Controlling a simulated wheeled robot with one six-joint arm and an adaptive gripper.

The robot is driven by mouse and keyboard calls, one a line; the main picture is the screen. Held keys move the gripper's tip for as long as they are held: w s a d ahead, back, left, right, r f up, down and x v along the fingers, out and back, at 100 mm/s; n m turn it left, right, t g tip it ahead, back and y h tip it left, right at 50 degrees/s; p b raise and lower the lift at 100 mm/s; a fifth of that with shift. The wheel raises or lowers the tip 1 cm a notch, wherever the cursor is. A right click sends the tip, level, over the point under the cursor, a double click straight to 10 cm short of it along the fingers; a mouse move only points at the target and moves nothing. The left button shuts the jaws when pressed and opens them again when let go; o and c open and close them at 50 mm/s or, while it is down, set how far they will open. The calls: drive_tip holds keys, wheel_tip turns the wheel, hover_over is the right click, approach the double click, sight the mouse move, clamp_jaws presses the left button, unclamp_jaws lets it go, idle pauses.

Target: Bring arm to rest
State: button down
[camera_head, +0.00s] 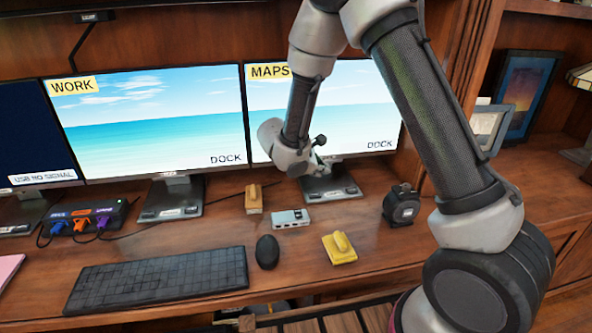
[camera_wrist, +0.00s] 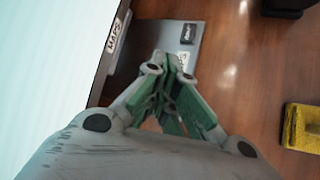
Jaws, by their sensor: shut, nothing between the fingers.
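My gripper shows in the wrist view (camera_wrist: 172,72) with its green-sided fingers brought together and nothing between them. In the head view my arm reaches down from the upper right, and my gripper (camera_head: 322,158) is small and partly hidden by the wrist. It is in front of the lower part of the MAPS monitor (camera_head: 352,112), above or close to that monitor's stand base (camera_head: 330,187). I cannot tell whether it touches anything.
The wooden desk (camera_head: 215,222) holds a keyboard (camera_head: 160,280), a mouse (camera_head: 267,252), a yellow block (camera_head: 339,248), a grey hub (camera_head: 291,218), a tan block (camera_head: 253,198) and a black device (camera_head: 401,205). The WORK monitor (camera_head: 150,125) stands left. Picture frames (camera_head: 525,95) stand right.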

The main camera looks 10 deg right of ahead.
drive_tip(key=s+d+r+m+g+y, duration=0.1)
drive_tip(key=s+d+r+m+g, duration=0.3)
drive_tip(key=s, duration=0.4)
drive_tip(key=s+d+r+m+g, duration=0.2)
drive_tip(key=s+d+r+m, duration=0.15)
drive_tip(key=s+d, duration=0.35)
drive_tip(key=s+d+r+m+t+y, duration=0.3)
drive_tip(key=s+r+m, duration=0.6)
drive_tip(key=s+r, duration=0.7)
drive_tip(key=s+t+y, duration=0.2)
drive_tip(key=y, duration=0.1)
drive_tip(key=shift+y, duration=0.3)
